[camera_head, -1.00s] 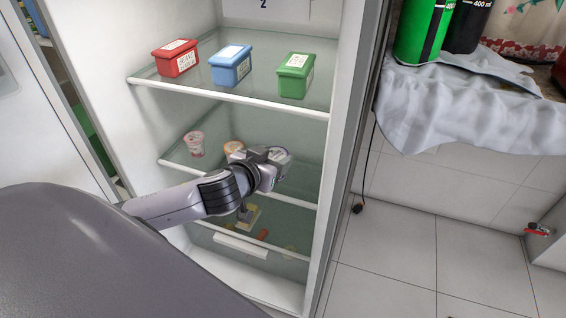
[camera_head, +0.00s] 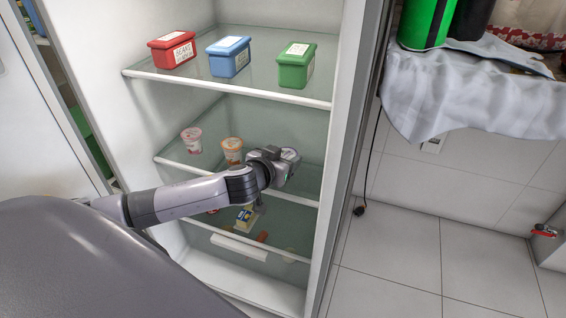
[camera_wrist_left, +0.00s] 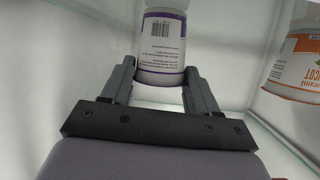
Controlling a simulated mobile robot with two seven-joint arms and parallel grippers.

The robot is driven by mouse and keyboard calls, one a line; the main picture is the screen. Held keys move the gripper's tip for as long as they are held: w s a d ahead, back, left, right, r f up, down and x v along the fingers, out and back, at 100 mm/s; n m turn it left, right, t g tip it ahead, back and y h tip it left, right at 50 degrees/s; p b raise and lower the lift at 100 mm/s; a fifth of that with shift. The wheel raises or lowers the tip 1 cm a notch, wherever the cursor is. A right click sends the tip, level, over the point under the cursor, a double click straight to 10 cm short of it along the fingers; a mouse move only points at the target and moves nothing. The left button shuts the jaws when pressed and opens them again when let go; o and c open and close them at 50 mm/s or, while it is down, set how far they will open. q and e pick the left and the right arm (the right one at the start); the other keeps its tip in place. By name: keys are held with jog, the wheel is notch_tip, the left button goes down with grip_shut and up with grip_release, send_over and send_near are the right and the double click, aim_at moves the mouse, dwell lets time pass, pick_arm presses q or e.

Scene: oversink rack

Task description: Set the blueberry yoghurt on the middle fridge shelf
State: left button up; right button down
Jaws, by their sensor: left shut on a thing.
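The blueberry yoghurt (camera_wrist_left: 163,40) is a white cup with purple bands and a barcode label, in the left wrist view. My left gripper (camera_wrist_left: 160,78) is shut on it, one finger on each side of its lower part. In the head view the cup (camera_head: 290,154) shows only as a small pale top beyond my left gripper (camera_head: 284,165). It is at the right part of the middle fridge shelf (camera_head: 176,165). I cannot tell whether its base touches the shelf. My right gripper is not in view.
An orange-labelled yoghurt (camera_head: 231,150) and a pink one (camera_head: 191,140) stand left on the middle shelf. Red (camera_head: 173,50), blue (camera_head: 229,57) and green (camera_head: 296,65) tubs stand on the shelf above. The fridge's right wall (camera_head: 345,120) is close to my gripper.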

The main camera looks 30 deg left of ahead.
pick_arm(q)
jog(key=shift+f, duration=0.1)
jog(key=o, duration=1.1)
